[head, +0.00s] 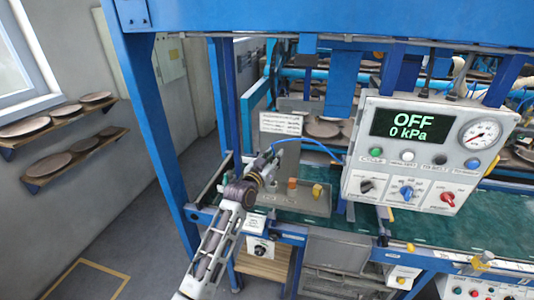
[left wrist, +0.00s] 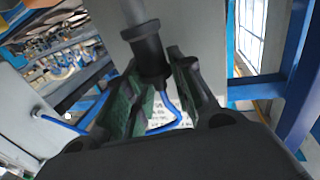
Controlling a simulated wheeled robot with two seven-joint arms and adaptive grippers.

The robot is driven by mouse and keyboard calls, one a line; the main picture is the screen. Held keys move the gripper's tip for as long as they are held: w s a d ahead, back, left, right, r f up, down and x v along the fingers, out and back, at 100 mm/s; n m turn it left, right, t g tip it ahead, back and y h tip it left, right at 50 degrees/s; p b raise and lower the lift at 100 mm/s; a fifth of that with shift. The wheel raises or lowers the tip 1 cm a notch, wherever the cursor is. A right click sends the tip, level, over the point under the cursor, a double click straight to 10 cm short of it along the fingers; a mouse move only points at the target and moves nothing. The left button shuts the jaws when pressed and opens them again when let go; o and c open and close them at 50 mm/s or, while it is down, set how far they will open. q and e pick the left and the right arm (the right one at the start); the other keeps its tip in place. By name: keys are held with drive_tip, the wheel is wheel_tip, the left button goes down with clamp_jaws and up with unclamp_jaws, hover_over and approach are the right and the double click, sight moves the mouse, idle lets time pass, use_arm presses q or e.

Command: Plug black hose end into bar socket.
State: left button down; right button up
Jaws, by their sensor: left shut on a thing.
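My left gripper (head: 268,162) is raised over the left end of the bench, in front of the blue frame. In the left wrist view its two green-padded fingers (left wrist: 157,82) are shut around the black hose end (left wrist: 148,50), a black collared cylinder. A grey tube-like part (left wrist: 130,10) sticks out beyond the collar. A thin blue hose (head: 312,145) runs from near the gripper to the right; it also curves below the black end in the left wrist view (left wrist: 170,108). I cannot make out the bar socket. My right gripper is not in view.
A grey tray (head: 300,203) with an orange and a yellow piece lies just right of the gripper. A control box (head: 425,155) reading OFF, 0 kPa hangs at the right. A white sign (head: 281,123) stands behind the gripper. A blue post (head: 160,130) rises at left.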

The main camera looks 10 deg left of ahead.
use_arm(q)
drive_tip(key=shift+w+a+r+n+y, duration=0.25)
drive_tip(key=shift+r+n+y, duration=0.05)
drive_tip(key=shift+r+y, duration=0.2)
drive_tip(key=shift+r, duration=0.1)
drive_tip(key=shift+f, duration=0.25)
drive_tip(key=shift+f+b, duration=2.1)
drive_tip(key=shift+b, duration=0.15)
drive_tip(key=shift+f+b, duration=0.45)
drive_tip(key=shift+f, duration=0.8)
drive_tip(key=shift+f, duration=0.15)
drive_tip(key=shift+f, duration=0.15)
